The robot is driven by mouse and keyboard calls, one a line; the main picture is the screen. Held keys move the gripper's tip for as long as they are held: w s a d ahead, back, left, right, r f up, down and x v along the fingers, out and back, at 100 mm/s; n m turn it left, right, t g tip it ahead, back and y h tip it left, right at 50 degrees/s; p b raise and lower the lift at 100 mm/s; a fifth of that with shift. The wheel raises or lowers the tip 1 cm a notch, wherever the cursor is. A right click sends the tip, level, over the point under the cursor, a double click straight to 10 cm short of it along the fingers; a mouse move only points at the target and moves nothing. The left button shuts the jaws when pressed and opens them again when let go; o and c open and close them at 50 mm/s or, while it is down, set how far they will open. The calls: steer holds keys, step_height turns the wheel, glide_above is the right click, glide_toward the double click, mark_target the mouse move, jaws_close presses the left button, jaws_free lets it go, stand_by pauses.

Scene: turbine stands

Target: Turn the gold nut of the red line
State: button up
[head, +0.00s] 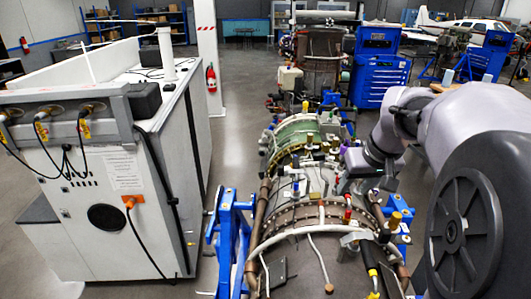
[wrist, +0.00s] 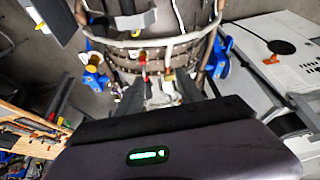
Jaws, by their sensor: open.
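A red fitting (head: 347,215) stands upright on the brown engine casing (head: 310,262), just below my gripper in the head view. It also shows in the wrist view (wrist: 143,67), just beyond the fingers. A gold fitting (wrist: 167,75) sits close to its right there; I cannot tell which gold part is the red line's nut. I see no line or nut clearly between the fingers; the contact area is small and partly hidden.
Blue stand supports (head: 228,230) flank the casing. A white cabinet (head: 125,215) with cables stands at left, with clear floor between. A blue tool chest (head: 376,70) stands behind. Pipes and several small fittings crowd the casing around my gripper.

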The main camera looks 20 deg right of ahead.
steer(key=d+f, duration=0.1)
steer(key=d, duration=0.4)
glide_toward(348, 218)
steer(key=shift+g, duration=0.3)
steer(key=x, duration=0.8)
steer(key=shift+w+a+b, duration=0.1)
steer(key=shift+w+b, duration=0.15)
steer(key=shift+b, duration=0.15)
jaws_close()
